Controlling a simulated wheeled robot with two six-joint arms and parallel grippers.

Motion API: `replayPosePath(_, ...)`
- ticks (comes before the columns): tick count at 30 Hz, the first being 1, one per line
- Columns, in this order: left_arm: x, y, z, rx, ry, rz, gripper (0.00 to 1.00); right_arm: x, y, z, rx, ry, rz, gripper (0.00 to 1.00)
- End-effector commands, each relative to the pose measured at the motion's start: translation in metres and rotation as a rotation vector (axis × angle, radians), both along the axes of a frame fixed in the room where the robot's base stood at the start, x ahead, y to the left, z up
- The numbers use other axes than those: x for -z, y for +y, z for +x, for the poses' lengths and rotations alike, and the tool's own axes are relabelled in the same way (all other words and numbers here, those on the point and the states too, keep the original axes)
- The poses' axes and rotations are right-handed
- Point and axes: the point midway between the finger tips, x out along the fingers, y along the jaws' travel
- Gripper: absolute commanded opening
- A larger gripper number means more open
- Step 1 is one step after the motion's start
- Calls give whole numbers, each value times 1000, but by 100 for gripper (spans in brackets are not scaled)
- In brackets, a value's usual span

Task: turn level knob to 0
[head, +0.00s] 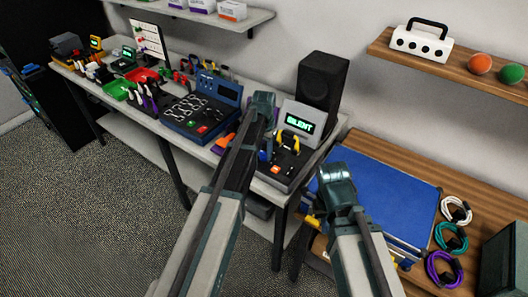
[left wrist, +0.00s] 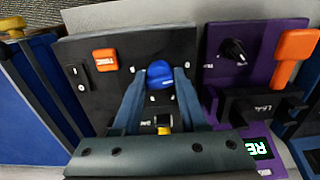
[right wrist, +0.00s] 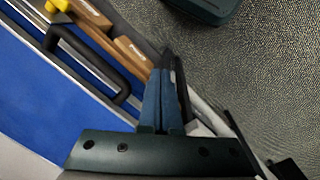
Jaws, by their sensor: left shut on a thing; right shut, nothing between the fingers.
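The blue knob (left wrist: 160,75) sits on a black panel (left wrist: 120,45) in the left wrist view. My left gripper (left wrist: 157,82) has its two fingers closed on either side of this knob. The small lettering near the knob is too blurred to read, so its setting is unclear. In the head view, my left gripper (head: 262,104) is over the bench by the box with the lit SILENT display (head: 299,123), and its arm covers part of the panel. My right gripper (right wrist: 168,60) is shut and empty, above the area beside the blue case (right wrist: 45,95).
An orange button (left wrist: 106,60) and a rocker switch (left wrist: 76,78) share the black panel. A purple panel with a black knob (left wrist: 233,52) and orange lever (left wrist: 296,45) adjoins it. A black speaker (head: 322,80) stands behind. Coiled cables (head: 450,237) lie at the right.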

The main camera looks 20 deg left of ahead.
Motion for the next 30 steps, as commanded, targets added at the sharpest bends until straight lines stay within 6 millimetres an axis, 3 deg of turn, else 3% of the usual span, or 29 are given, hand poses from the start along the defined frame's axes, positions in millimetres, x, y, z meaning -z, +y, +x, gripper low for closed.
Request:
replayPosePath(14, 0, 0, 0, -14, 0, 0, 0, 0, 0, 0, 0, 0, 0, 0)
replayPosePath(15, 0, 0, 0, -13, 0, 0, 46, 0, 0, 0, 0, 0, 0, 0)
replayPosePath(19, 0, 0, 0, -13, 0, 0, 69, 0, 0, 0, 0, 0, 0, 0)
replayPosePath(30, -1, 0, 0, -12, 0, 0, 71, -1, 0, 0, 0, 0, 0, 0)
